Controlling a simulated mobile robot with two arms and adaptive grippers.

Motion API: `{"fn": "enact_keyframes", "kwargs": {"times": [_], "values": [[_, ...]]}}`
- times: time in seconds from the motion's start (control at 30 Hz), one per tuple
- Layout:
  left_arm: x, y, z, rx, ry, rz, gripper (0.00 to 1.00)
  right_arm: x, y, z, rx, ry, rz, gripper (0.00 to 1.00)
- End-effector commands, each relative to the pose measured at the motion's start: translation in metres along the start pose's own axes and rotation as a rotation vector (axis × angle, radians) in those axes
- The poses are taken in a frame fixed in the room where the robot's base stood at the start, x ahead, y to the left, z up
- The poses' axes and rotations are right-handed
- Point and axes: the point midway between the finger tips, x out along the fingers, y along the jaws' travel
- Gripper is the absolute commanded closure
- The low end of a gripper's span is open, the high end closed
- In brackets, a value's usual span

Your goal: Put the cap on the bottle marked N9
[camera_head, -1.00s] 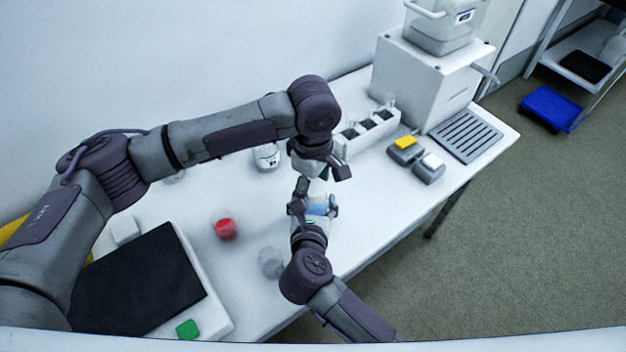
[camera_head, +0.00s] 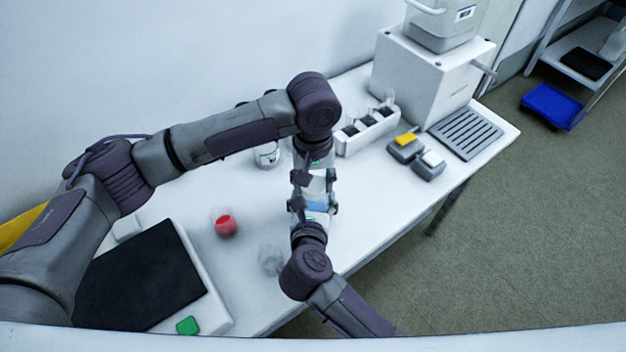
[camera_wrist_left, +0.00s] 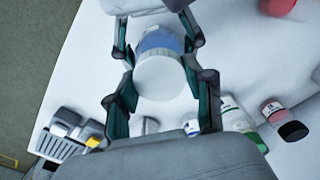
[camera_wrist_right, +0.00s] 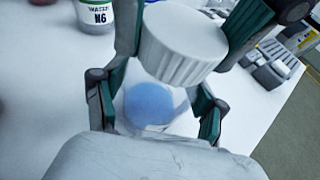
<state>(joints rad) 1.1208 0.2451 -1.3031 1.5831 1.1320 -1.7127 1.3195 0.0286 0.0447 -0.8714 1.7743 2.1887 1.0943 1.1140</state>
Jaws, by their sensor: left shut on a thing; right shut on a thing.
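My left gripper (camera_head: 315,178) is shut on a white ribbed cap (camera_wrist_left: 160,76), which also shows in the right wrist view (camera_wrist_right: 183,42). My right gripper (camera_head: 315,206) is shut on a clear bottle with blue contents (camera_wrist_right: 150,104); the bottle also shows in the left wrist view (camera_wrist_left: 159,42). The two grippers face each other over the table, and the cap is over the bottle's mouth end. I cannot tell whether the cap touches or sits on the neck. No N9 mark is readable on the held bottle.
A vessel with red contents (camera_head: 226,224) and a clear glass vessel (camera_head: 270,258) stand left of the grippers. A white vial rack (camera_head: 368,136) and a white machine (camera_head: 420,82) stand behind. A black pad (camera_head: 140,280) lies front left.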

Motion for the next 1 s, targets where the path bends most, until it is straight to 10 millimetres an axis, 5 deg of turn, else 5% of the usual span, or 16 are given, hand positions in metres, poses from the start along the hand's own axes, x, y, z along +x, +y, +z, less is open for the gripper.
{"fn": "enact_keyframes", "kwargs": {"times": [1.0], "values": [[0.0014, -0.0007, -0.0007, 2.693, -0.002, -0.003, 0.89, 0.0, -0.0001, 0.0, 0.001, 0.0, 0.0, 1.0]]}}
